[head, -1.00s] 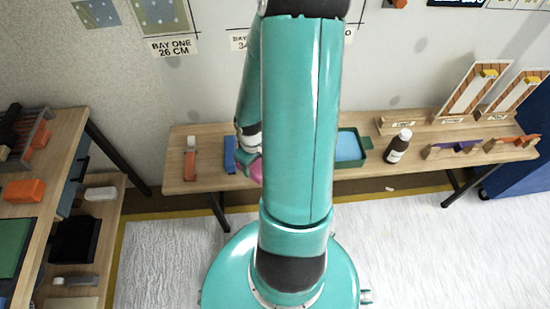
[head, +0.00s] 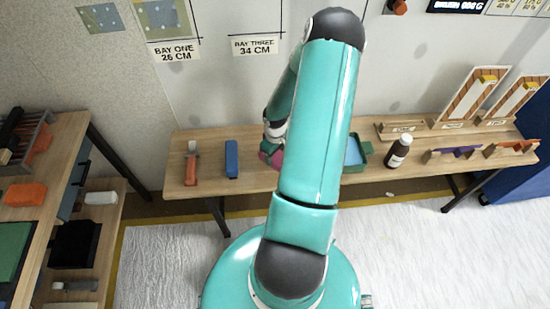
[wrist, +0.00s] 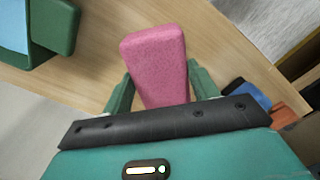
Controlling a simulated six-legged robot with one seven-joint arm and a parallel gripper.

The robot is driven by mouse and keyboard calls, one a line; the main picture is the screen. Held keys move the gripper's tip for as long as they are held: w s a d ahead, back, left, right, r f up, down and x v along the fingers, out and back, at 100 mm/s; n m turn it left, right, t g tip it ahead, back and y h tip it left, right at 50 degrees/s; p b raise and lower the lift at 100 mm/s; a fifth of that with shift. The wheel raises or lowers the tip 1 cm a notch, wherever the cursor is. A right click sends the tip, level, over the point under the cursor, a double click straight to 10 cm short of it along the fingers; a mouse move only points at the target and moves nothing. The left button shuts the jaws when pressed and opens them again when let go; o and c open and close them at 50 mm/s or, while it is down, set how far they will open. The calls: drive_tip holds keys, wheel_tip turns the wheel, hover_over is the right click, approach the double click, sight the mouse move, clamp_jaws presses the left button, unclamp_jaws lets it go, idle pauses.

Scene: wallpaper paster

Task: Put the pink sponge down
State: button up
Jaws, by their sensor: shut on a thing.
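The pink sponge (wrist: 158,65) is between the two green fingers of my gripper (wrist: 160,88) in the wrist view, and the fingers are shut on it. In the head view a small part of the pink sponge (head: 277,158) shows beside my gripper (head: 268,150), over the long wooden bench (head: 207,172). My arm hides the rest of it. Whether the sponge touches the bench top or is held above it, I cannot tell.
A blue block (head: 231,159) and an orange-handled tool (head: 191,168) lie to the left on the bench. A green tray with a light blue inside (head: 356,152) and a brown bottle (head: 398,151) stand to the right. Bare bench lies around the sponge.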

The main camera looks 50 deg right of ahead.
sight(275, 159)
drive_tip(key=shift+f, duration=1.45)
drive_tip(key=shift+f, duration=0.1)
drive_tip(key=o, duration=1)
wheel_tip(275, 159, up, 12)
drive_tip(key=shift+r, duration=0.1)
drive_tip(key=shift+a+r, duration=0.1)
